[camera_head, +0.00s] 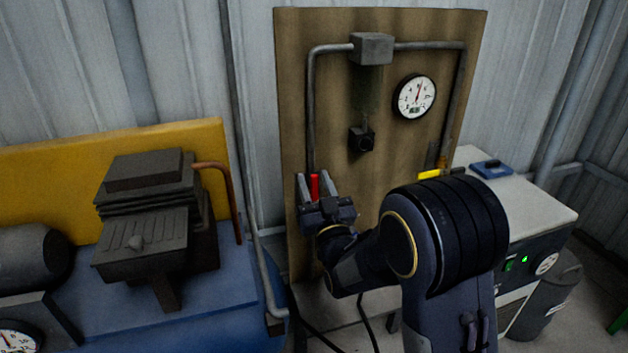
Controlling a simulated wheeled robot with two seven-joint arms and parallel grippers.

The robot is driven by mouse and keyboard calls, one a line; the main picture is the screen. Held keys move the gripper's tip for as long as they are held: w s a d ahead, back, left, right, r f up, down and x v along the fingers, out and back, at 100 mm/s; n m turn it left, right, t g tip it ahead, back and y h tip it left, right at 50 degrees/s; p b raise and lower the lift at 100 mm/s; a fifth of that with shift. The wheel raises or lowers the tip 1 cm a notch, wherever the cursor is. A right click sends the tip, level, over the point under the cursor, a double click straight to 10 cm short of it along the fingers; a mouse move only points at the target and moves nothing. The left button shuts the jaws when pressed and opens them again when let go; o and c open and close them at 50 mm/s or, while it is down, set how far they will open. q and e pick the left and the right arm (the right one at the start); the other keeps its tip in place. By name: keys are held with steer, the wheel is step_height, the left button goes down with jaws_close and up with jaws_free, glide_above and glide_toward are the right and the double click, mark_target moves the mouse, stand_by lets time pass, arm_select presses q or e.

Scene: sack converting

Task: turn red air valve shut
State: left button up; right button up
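The red air valve handle (315,186) shows as a short upright red piece near the lower end of the grey pipe on the left side of the brown board. My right gripper (314,184) is in front of it, with one finger on each side of the red handle. The fingers stand apart; I cannot tell whether they touch the handle. The lower part of the valve is hidden behind the gripper. My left gripper is not in view.
The brown board (300,70) carries grey pipes, a junction box (372,48) and a round gauge (415,97). A blue compressor (215,300) stands at left. A white cabinet (530,205) with a blue item (491,169) and a grey bin (545,305) stand at right.

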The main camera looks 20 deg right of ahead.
steer(key=shift+w+r, duration=0.2)
steer(key=shift+w, duration=0.2)
jaws_close()
